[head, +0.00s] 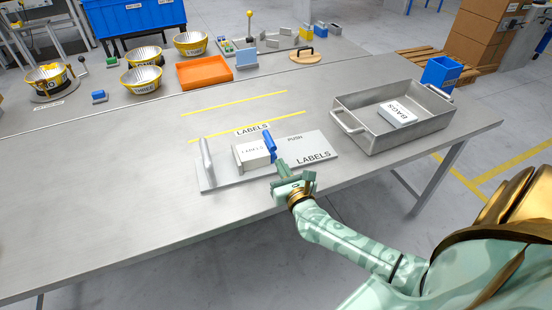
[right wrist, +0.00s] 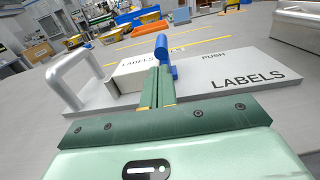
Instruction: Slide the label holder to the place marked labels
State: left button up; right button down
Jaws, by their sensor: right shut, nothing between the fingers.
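The label holder (head: 322,149) is a flat grey plate printed LABELS and PUSH, with an upright handle (head: 206,160) at its left end. It also shows in the right wrist view (right wrist: 213,98). A white block (head: 252,154) lettered LABELS sits on it, beside an upright blue piece (head: 269,146). My left gripper is not in view.
A metal tray (head: 348,122) with a white BAGS box (head: 396,113) stands right of the holder. An orange tray (head: 204,72), yellow-rimmed bowls (head: 142,80) and a blue block (head: 99,97) stand farther back. The table is clear to the left.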

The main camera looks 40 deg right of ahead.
aim_at(273, 151)
jog(key=shift+x, duration=2.05)
